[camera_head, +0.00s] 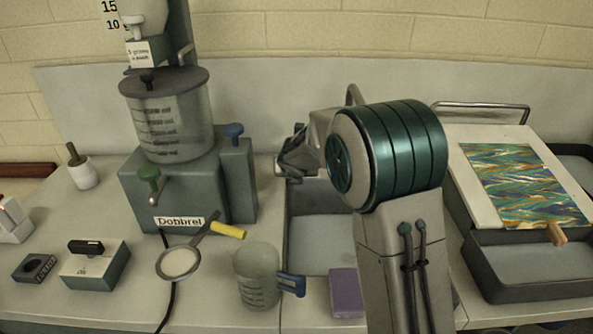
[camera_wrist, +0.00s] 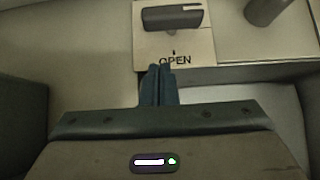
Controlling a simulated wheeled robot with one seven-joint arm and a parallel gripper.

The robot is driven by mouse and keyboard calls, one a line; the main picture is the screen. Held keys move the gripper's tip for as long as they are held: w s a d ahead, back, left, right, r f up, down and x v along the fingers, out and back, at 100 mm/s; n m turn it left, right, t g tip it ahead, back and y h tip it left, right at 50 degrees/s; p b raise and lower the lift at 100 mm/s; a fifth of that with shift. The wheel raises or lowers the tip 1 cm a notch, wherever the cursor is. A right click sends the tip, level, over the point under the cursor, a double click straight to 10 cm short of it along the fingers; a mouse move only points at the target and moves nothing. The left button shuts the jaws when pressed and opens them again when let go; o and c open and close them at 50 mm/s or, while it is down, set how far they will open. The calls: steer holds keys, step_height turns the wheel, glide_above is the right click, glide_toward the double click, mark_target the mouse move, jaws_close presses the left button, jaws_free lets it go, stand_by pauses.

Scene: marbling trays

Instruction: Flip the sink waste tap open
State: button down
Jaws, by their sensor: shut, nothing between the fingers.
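In the wrist view, a pale plate (camera_wrist: 200,50) carries a dark horizontal lever (camera_wrist: 172,17), which looks like the waste tap. The word OPEN and a small arrow are printed below the lever. My gripper (camera_wrist: 160,68) is shut and empty, its blue-grey fingertips just below the lettering in the picture and apart from the lever. I cannot tell whether the tips touch the plate. In the head view, my gripper (camera_head: 290,165) is at the back left of the sink (camera_head: 320,240). The tap itself is not visible there, hidden by my arm or too small.
A measuring jug (camera_head: 256,275) with a blue handle stands left of the sink. A purple block (camera_head: 346,293) sits at the sink's front. The Dobbrel mixer (camera_head: 185,185) stands left. A tray (camera_head: 530,265) and marbled sheet (camera_head: 525,185) lie right.

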steer(key=w+p, duration=0.1)
steer(key=w, duration=0.2)
steer(key=shift+w+f, duration=0.1)
steer(key=shift+w, duration=0.05)
steer(key=shift+w+p, duration=0.3)
steer(key=shift+w, duration=0.2)
steer(key=shift+d+f, duration=0.1)
